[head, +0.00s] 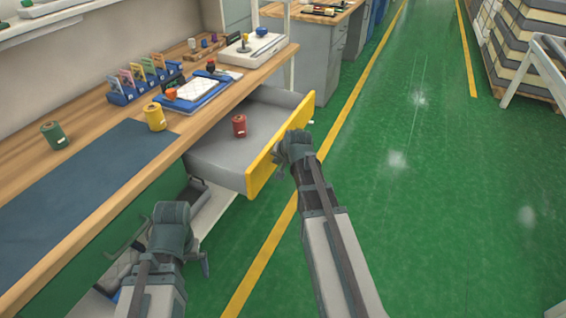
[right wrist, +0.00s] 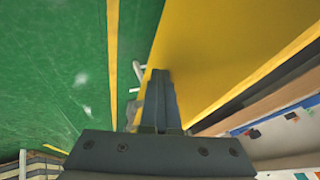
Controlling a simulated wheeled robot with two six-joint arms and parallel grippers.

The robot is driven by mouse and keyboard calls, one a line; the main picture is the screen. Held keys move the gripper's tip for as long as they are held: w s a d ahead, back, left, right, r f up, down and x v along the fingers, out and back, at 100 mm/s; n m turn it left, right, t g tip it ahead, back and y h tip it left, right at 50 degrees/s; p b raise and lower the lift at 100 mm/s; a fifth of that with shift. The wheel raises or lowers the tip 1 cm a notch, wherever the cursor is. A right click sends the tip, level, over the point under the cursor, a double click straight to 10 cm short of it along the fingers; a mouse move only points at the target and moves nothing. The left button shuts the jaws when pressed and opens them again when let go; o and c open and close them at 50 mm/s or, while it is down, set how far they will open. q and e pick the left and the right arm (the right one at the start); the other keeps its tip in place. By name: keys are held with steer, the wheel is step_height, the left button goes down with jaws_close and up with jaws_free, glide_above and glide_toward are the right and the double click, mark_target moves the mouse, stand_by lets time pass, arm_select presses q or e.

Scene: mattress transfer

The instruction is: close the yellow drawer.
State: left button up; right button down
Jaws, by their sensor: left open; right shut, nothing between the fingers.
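The yellow drawer (head: 262,174) is pulled out from under the workbench, its yellow front facing the green floor. Its grey inside holds a red spool (head: 239,126). My right gripper (head: 283,152) is shut and empty, at the outer side of the yellow front. In the right wrist view the shut fingers (right wrist: 160,95) point along the yellow front (right wrist: 215,45), with a pale handle (right wrist: 139,72) near the tips. Whether they touch the front I cannot tell. My left gripper (head: 174,215) is open, low by the bench, away from the drawer; its fingertips are partly hidden.
The wooden workbench (head: 150,185) carries a yellow spool (head: 155,117), a green spool (head: 54,135), a blue card rack (head: 123,97) and a blue tray (head: 220,77). Grey cabinets (head: 306,60) stand behind. The green floor (head: 430,200) to the right is clear.

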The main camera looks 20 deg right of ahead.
steer(key=w+a, duration=0.5)
steer(key=w, duration=0.1)
steer(key=w+a, duration=0.5)
steer(key=w, duration=0.1)
steer(key=w+a, duration=0.5)
steer(key=w, duration=0.1)
steer(key=shift+w+a, duration=0.25)
steer(key=shift+a, duration=0.05)
steer(key=shift+w+a, duration=0.25)
steer(key=shift+w+a+r, duration=0.1)
steer(key=shift+s+d, duration=0.35)
steer(key=shift+s, duration=0.15)
steer(key=s+d, duration=0.1)
steer(key=s+d+r+p, duration=0.1)
steer(key=s, duration=0.1)
steer(key=shift+s+d, duration=0.1)
steer(key=shift+d, duration=0.05)
steer(key=p+v, duration=0.7)
steer(key=v, duration=0.1)
steer(key=shift+s+r, duration=0.2)
steer(key=shift+s, duration=0.1)
steer(key=shift+d, duration=0.1)
